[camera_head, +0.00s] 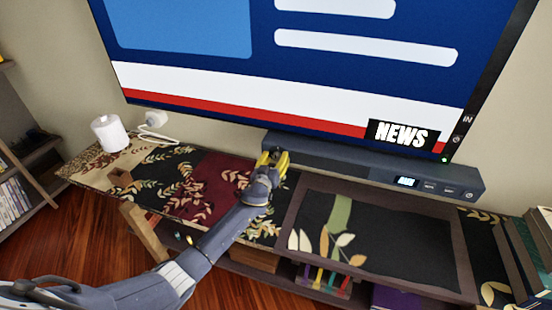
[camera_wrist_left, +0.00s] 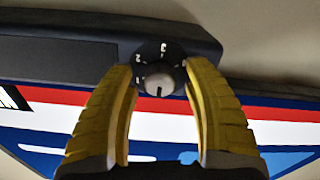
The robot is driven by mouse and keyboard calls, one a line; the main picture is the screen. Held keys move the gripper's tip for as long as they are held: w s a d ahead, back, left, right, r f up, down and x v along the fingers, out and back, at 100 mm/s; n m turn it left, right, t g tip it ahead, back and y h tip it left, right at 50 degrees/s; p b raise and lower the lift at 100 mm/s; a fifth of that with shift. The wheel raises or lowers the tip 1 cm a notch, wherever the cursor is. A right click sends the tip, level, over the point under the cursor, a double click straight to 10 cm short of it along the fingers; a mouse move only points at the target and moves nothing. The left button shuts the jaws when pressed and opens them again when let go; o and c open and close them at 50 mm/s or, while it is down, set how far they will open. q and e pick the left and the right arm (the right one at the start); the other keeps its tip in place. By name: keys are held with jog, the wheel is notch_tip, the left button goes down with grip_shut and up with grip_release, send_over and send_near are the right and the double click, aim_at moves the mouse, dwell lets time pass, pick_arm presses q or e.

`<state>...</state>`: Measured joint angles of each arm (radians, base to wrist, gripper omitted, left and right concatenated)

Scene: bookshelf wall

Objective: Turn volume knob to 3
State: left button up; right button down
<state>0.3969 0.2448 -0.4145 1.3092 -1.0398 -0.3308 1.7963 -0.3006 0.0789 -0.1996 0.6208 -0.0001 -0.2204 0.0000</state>
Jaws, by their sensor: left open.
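The volume knob (camera_wrist_left: 160,82) shows in the left wrist view as a small grey knob on a black numbered dial (camera_wrist_left: 160,58), at the end of the dark soundbar (camera_wrist_left: 60,60). The 3 is at the dial's top, the 2 at its left, and a 1 appears lower left. A dark mark on the knob points down in the picture, away from the 3. My left gripper (camera_head: 273,158) is open, its yellow fingers on either side of the knob. I cannot tell whether they touch it. In the head view the gripper hides the knob. My right gripper is not in view.
The soundbar (camera_head: 350,163) lies below a large television (camera_head: 300,60). A cabinet with a dark patterned top (camera_head: 375,235) stands beneath. A white cylinder (camera_head: 109,133) and a small white object (camera_head: 155,119) are at the left, books (camera_head: 528,250) at the right.

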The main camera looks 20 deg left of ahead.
pick_arm(q)
jog(key=shift+o, duration=0.2)
grip_shut()
dwell(0.3)
